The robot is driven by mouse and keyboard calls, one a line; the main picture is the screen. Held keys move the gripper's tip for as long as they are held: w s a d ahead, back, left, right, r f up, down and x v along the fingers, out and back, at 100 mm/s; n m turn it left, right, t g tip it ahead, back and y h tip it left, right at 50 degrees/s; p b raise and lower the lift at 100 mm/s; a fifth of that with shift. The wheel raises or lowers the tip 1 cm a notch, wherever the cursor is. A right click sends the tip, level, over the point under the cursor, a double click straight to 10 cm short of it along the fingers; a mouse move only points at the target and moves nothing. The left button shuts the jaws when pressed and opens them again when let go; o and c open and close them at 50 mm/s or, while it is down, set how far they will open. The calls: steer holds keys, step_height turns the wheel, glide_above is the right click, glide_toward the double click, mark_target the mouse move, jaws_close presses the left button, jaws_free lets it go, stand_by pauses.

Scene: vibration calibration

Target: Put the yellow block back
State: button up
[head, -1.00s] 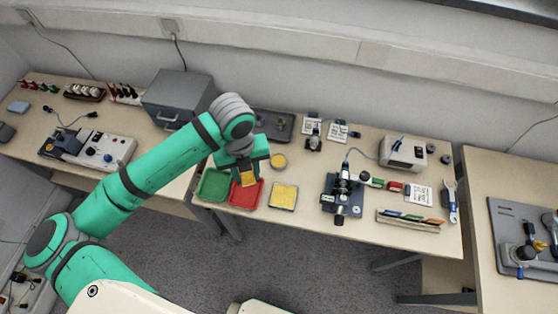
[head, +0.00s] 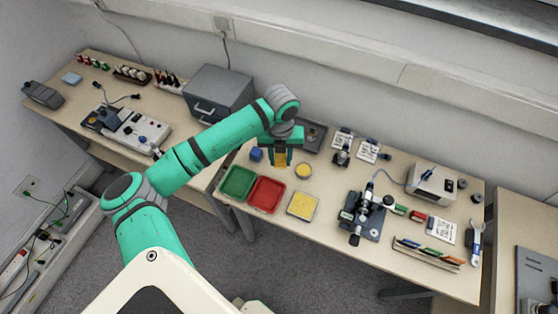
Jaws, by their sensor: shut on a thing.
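My gripper (head: 281,163) is shut on the yellow block (head: 281,159), which shows between its fingers. It is over the table behind the red tray (head: 251,205), between a blue block (head: 256,154) on its left and a round yellow-topped thing (head: 304,170) on its right. I cannot tell whether the yellow block touches the table. The green tray (head: 237,183) and the yellow tray (head: 302,206) lie to either side of the red one, along the front edge.
A grey metal box (head: 218,92) stands behind my arm. A dark tray (head: 312,136) lies behind my gripper. A microscope-like device (head: 362,215), a white box instrument (head: 433,184) and a pen rack (head: 428,253) stand to the right.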

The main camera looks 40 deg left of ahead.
mark_target(279, 157)
steer(key=f, duration=0.1)
steer(key=w+a+f, duration=0.2)
steer(key=shift+f, duration=0.25)
steer(key=shift+a+f, duration=0.15)
steer(key=shift+f, duration=1.4)
steer(key=shift+f, duration=0.1)
steer(key=o, duration=1)
step_height(279, 157, up, 12)
steer(key=shift+r, duration=0.15)
